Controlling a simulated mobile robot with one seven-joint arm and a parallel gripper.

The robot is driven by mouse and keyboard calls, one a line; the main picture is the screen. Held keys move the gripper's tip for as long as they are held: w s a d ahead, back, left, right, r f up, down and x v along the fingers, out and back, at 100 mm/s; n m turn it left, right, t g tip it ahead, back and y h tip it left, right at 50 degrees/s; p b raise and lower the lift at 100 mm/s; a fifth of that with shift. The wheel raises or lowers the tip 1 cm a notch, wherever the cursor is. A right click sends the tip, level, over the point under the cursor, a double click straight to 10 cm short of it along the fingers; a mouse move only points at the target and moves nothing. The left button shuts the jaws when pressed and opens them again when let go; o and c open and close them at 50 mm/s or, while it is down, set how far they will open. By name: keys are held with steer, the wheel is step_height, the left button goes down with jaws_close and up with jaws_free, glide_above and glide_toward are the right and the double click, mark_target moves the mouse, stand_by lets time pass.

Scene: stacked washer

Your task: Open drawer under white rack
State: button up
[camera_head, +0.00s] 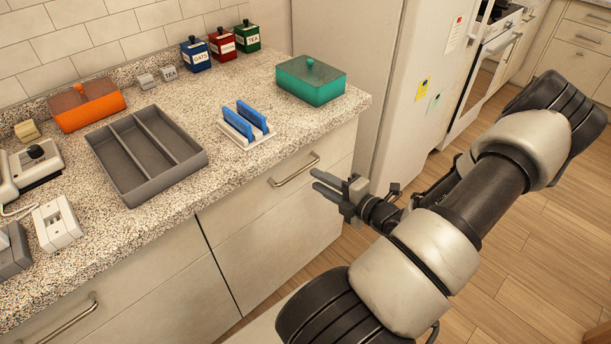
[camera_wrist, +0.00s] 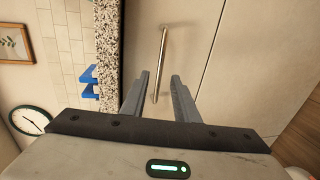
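The white rack (camera_head: 236,131) holds blue upright pieces (camera_head: 252,117) and stands on the speckled counter. Below it is a cream drawer front (camera_head: 250,222) with a metal bar handle (camera_head: 296,169). The drawer looks closed. My gripper (camera_head: 323,185) is just to the right of and below the handle in the head view, with its fingers pointing toward the drawer front. In the wrist view the handle (camera_wrist: 161,60) runs up and down, its lower end between the two spread fingers (camera_wrist: 160,85). The gripper is open and holds nothing. Contact with the handle cannot be told.
The counter edge (camera_wrist: 106,50) runs close beside the drawer. A teal box (camera_head: 311,85) and a grey divided tray (camera_head: 145,157) stand on the counter. A white fridge (camera_head: 405,80) is to the right. Another drawer handle (camera_head: 66,320) is at lower left.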

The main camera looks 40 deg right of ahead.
steer(key=x, duration=0.6)
steer(key=shift+w+b, duration=0.2)
steer(key=shift+b, duration=0.2)
steer(key=shift+c, duration=0.3)
jaws_close()
